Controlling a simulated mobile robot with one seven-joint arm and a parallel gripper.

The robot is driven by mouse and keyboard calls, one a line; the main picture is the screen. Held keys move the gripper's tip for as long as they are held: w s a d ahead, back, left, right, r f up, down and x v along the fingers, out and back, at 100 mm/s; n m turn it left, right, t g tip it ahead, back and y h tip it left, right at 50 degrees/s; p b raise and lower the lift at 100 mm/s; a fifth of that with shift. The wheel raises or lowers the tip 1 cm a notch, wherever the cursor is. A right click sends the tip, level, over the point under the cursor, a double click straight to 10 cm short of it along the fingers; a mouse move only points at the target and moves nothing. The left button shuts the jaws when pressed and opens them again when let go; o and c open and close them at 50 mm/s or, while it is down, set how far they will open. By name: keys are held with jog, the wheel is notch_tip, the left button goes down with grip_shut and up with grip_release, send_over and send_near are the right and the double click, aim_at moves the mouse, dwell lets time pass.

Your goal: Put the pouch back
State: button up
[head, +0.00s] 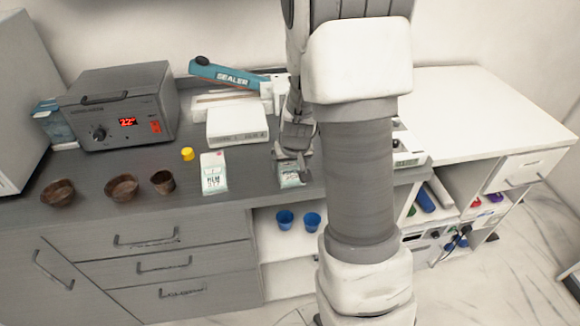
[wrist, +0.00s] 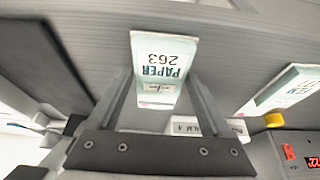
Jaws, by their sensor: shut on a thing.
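A white and pale green pouch marked "PAPER 263" (wrist: 162,62) is between the two fingers of my gripper (wrist: 160,92) in the wrist view. In the head view my gripper (head: 294,153) points down at the counter's front part, shut on this pouch (head: 290,179). The gripper hides the pouch's upper part there. I cannot tell whether its bottom touches the counter. A second similar pouch, with a label that seems to read "FILM" (head: 214,174), stands to the left on the counter. It also shows at the right of the wrist view (wrist: 284,88).
The grey counter (head: 250,180) holds a sealer (head: 230,76), a white box (head: 237,124), a yellow cap (head: 188,154), a grey device with a red display (head: 118,105) and brown bowls (head: 121,188). Two blue cups (head: 285,219) stand on a shelf below. The white top at right (head: 480,110) is clear.

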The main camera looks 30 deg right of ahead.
jog(key=shift+f+b, duration=0.2)
jog(key=shift+b, duration=0.1)
jog(key=o, duration=1.2)
jog(key=shift+r, duration=0.1)
jog(key=shift+o, duration=0.2)
jog(key=shift+r, duration=0.15)
jog(key=shift+r+p, duration=0.25)
jog(key=shift+p, duration=0.15)
jog(key=s+a+r+n+p, duration=0.1)
jog(key=s+a+r, duration=0.25)
jog(key=r, duration=0.35)
jog(key=s+a+r+t+y, duration=0.1)
jog(key=s+a+r, duration=0.25)
jog(key=r, duration=0.25)
jog(key=s+a+r+n+p, duration=0.1)
jog(key=s+a+r, duration=0.1)
jog(key=s+r, duration=0.4)
jog(key=s+a+r+n, duration=0.1)
jog(key=s+a+r, duration=0.3)
jog(key=s, duration=0.4)
jog(key=shift+s+a+r, duration=0.25)
jog(key=shift+r, duration=0.05)
